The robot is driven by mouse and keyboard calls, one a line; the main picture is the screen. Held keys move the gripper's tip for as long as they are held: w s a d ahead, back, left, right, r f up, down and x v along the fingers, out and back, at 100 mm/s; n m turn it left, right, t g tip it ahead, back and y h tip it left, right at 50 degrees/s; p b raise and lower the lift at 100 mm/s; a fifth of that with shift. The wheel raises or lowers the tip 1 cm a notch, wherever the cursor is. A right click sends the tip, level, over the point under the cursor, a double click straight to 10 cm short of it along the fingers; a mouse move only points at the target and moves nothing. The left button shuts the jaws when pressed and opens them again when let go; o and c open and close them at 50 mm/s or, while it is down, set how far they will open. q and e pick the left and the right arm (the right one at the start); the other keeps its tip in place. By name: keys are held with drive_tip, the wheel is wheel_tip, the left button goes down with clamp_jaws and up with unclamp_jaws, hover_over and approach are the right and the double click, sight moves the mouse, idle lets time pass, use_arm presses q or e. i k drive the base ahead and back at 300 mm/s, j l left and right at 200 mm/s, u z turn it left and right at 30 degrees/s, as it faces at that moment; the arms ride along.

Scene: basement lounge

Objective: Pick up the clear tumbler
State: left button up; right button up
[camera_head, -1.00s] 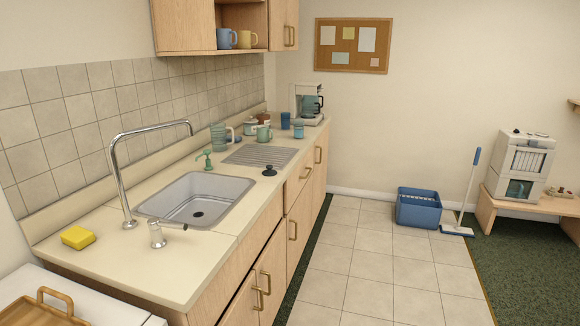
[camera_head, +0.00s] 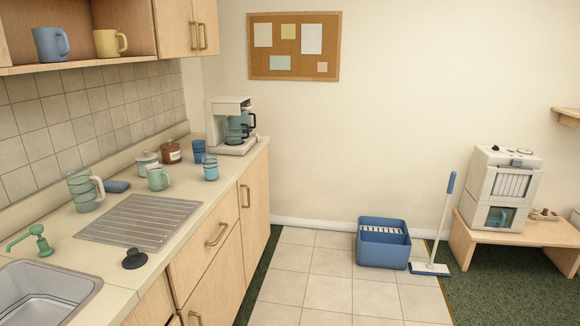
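I cannot make out a plainly clear, colourless tumbler. A dark blue tumbler (camera_head: 198,151) stands upright on the counter left of the coffee maker. A lighter blue cup (camera_head: 210,170), perhaps see-through, stands just in front of it. A green mug (camera_head: 158,179) stands behind the drainboard. Neither of my grippers is in view.
The counter holds a sink (camera_head: 42,296), a drainboard (camera_head: 138,221), a black stopper (camera_head: 134,259), a brown jar (camera_head: 171,151) and a coffee maker (camera_head: 230,124). A blue bucket (camera_head: 383,247) and a mop (camera_head: 440,225) stand on the floor. The tiled floor before the cabinets is clear.

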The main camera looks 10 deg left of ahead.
sight(209, 161)
drive_tip(key=i+u, duration=0.15)
drive_tip(key=i, duration=0.35)
drive_tip(key=i+l+u, duration=0.15)
drive_tip(key=i, duration=0.4)
drive_tip(key=i+u, duration=0.15)
drive_tip(key=i, duration=0.35)
